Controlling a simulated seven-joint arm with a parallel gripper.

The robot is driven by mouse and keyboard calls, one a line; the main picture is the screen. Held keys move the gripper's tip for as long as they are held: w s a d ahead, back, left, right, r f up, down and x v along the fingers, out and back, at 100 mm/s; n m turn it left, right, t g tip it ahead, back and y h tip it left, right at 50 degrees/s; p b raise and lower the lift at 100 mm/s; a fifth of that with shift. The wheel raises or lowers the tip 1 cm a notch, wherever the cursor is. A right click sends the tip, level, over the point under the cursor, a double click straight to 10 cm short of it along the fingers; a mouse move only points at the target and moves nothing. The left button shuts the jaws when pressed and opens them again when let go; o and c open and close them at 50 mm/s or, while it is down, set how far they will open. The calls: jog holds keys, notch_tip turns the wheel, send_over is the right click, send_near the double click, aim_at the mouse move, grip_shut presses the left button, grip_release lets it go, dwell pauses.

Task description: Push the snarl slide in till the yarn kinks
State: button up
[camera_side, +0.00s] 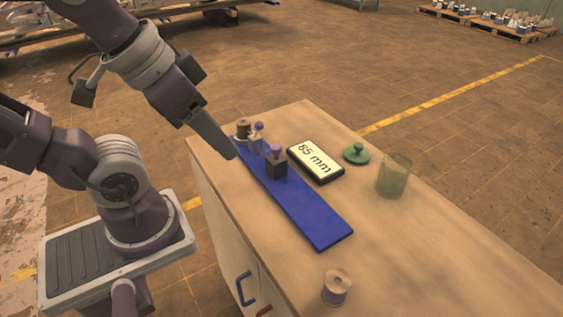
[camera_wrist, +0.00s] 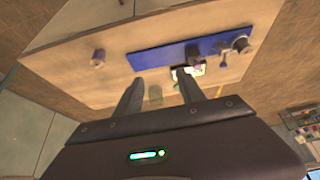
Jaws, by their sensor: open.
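A long blue board (camera_side: 309,214) lies on the bench top; it also shows in the wrist view (camera_wrist: 160,56). A dark block with a purple knob, likely the snarl slide (camera_side: 277,166), sits on the board; its purple top shows in the wrist view (camera_wrist: 192,52). A small post with a purple top (camera_side: 257,138) and a brown spool (camera_side: 242,131) stand at the board's far end. No yarn can be made out. My gripper (camera_side: 232,154) is above the board's far-left edge in the side view. In the wrist view its fingers (camera_wrist: 158,76) are apart and empty.
A display (camera_side: 315,161) appears to read 65 mm, right of the board. Beyond it are a green knobbed lid (camera_side: 356,153) and a greenish glass jar (camera_side: 393,175). A loose spool (camera_side: 336,287) stands near the front edge. The bench's right side (camera_side: 450,250) is clear.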

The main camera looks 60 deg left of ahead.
jog(key=m+g, duration=0.6)
jog(key=m, duration=0.3)
send_over(276, 146)
notch_tip(276, 146, down, 8)
jog(key=shift+f, duration=0.1)
notch_tip(276, 146, down, 7)
jog(key=shift+r, duration=0.2)
grip_shut()
jog(key=shift+r, duration=0.1)
